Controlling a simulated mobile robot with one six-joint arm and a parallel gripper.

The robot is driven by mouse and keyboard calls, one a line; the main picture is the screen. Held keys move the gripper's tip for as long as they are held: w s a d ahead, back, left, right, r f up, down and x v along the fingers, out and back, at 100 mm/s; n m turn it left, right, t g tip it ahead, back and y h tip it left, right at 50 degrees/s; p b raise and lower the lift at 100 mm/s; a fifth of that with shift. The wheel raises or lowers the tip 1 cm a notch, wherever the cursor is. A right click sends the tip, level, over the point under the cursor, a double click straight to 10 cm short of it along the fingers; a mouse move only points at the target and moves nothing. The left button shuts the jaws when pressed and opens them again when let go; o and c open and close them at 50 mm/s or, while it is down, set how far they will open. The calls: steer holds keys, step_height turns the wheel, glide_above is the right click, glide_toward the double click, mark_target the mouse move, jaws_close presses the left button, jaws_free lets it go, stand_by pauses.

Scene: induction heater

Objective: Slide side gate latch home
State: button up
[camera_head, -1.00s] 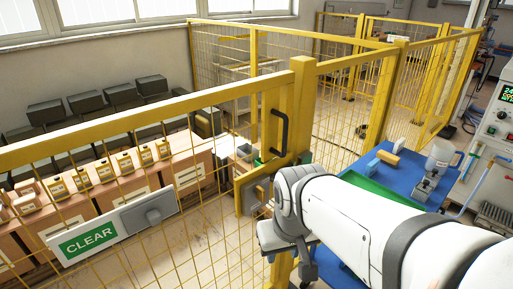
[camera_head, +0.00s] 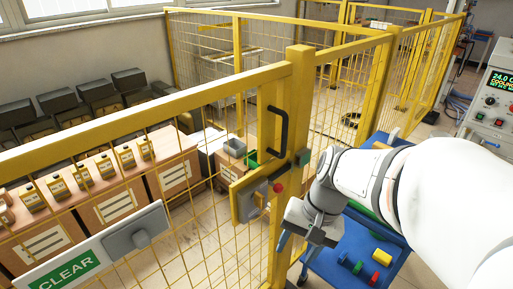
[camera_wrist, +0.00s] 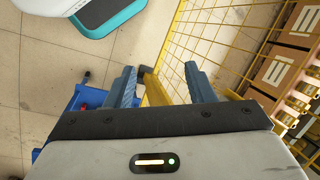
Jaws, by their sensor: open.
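The side gate latch (camera_head: 250,200) is a grey plate and box on the yellow mesh gate, with a red knob (camera_head: 278,188) and a small yellow part at its right side. A black pull handle (camera_head: 279,133) is above it. The latch stands close to the thick yellow post (camera_head: 298,110). My gripper (camera_head: 294,258) is below and to the right of the latch, apart from it, by the post. In the wrist view my gripper (camera_wrist: 163,85) is open, and a yellow bar (camera_wrist: 155,90) shows beyond the gap between its fingers. The latch is not clearly visible there.
A blue table (camera_head: 345,265) with small coloured parts stands right of the post, below my arm. A CLEAR sign (camera_head: 68,272) with a grey slider hangs on the fence at left. A control cabinet (camera_head: 492,115) is at right.

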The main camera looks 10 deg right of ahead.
steer(key=w+f+m+t+y+b, duration=0.2)
steer(key=w+f+m+y, duration=0.1)
steer(key=w+m+y, duration=0.75)
steer(key=w+d+m+t+y+b, duration=0.2)
steer(key=w+d+m+t, duration=0.45)
steer(key=d+m, duration=0.35)
steer(key=w+a+t, duration=0.1)
steer(key=w+a, duration=0.2)
steer(key=a, duration=0.3)
steer(key=shift+w+a+f+p, duration=0.25)
steer(key=shift+a+f+p, duration=0.05)
steer(key=shift+a+f, duration=0.1)
steer(key=shift+h, duration=0.25)
jaws_close()
